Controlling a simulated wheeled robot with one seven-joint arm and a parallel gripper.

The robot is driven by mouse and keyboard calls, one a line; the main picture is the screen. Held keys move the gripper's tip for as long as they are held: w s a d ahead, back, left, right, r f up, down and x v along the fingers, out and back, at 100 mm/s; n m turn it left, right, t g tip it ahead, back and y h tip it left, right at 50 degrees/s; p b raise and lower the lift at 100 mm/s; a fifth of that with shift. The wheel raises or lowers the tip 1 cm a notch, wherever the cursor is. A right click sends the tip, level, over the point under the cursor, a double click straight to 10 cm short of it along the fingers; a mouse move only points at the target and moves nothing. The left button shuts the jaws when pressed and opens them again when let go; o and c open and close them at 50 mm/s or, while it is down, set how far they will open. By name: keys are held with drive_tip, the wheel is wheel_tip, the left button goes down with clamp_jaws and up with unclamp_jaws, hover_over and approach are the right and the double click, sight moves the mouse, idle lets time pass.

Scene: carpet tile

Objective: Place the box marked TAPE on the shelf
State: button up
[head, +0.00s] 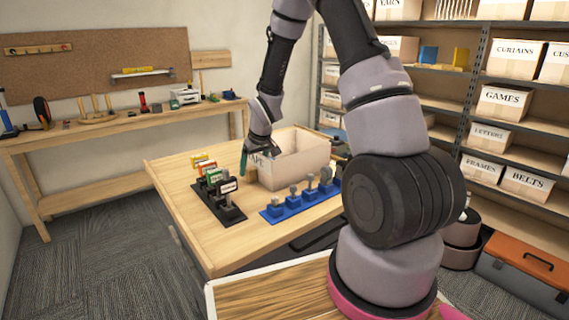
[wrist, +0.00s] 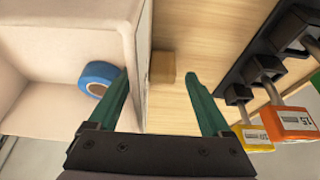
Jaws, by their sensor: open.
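The box marked TAPE (head: 303,160) is an open cream box on the wooden table. Its lettering is partly hidden by my gripper. In the wrist view the box (wrist: 52,42) holds a blue tape roll (wrist: 98,77). My gripper (head: 246,160) is at the left end of the box, pointing down. In the wrist view my gripper (wrist: 158,95) is open with nothing clamped; one green finger shows on the box's inner side and the other outside, with the box wall between them. The metal shelf (head: 440,104) stands at the right.
A small tan block (wrist: 161,67) lies beside the box wall. A black rack with coloured tags (head: 222,205) and a blue rack with several knobs (head: 300,207) stand in front. Labelled boxes fill parts of the shelf. A workbench (head: 110,125) stands at the left wall.

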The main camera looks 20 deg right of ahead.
clamp_jaws()
